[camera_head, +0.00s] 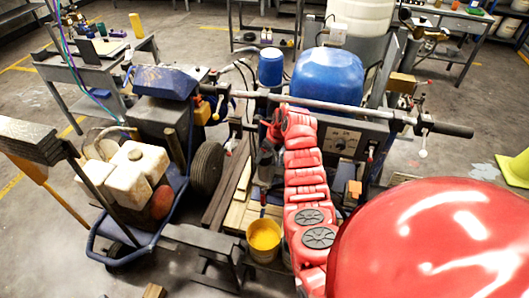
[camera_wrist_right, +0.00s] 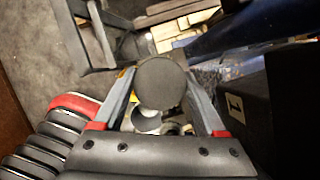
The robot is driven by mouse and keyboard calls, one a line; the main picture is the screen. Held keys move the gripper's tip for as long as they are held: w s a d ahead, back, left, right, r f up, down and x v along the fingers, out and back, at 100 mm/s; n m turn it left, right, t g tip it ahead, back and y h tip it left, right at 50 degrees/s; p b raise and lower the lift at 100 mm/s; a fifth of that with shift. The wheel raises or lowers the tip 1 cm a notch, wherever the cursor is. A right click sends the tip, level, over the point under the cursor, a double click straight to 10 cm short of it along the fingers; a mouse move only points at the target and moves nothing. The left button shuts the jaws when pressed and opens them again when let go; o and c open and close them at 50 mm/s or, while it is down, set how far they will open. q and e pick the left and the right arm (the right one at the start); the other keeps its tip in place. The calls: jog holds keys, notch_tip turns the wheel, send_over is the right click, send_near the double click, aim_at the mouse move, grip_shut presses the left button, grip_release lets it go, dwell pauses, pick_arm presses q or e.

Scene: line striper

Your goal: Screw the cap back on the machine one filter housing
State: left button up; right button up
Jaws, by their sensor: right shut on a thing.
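My right gripper (camera_wrist_right: 160,76) is shut on a dark round cap (camera_wrist_right: 160,88), with one finger on each side of it. The cap's flat face fills the space between the fingers in the wrist view. A grey metal round part (camera_wrist_right: 146,121) shows just below the cap; I cannot tell whether it is the filter housing or whether the cap touches it. A dark box marked "1" (camera_wrist_right: 236,105) stands to the right. In the head view my right gripper (camera_head: 268,140) is small beside the machine, and the cap cannot be made out. My left gripper is out of view.
A blue tank (camera_head: 328,76) and a long handlebar (camera_head: 350,106) stand close around my right arm. A yellow-filled bucket (camera_head: 263,236) stands below it. Wooden boards (camera_head: 238,195) lie between.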

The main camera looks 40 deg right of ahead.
jog(key=shift+f, duration=0.35)
jog(key=shift+f+p, duration=0.15)
jog(key=shift+p, duration=0.15)
jog(key=shift+f, duration=0.3)
dwell(0.3)
dwell(0.4)
jog(key=shift+p, duration=0.4)
jog(key=shift+f, duration=0.1)
jog(key=shift+f, duration=0.15)
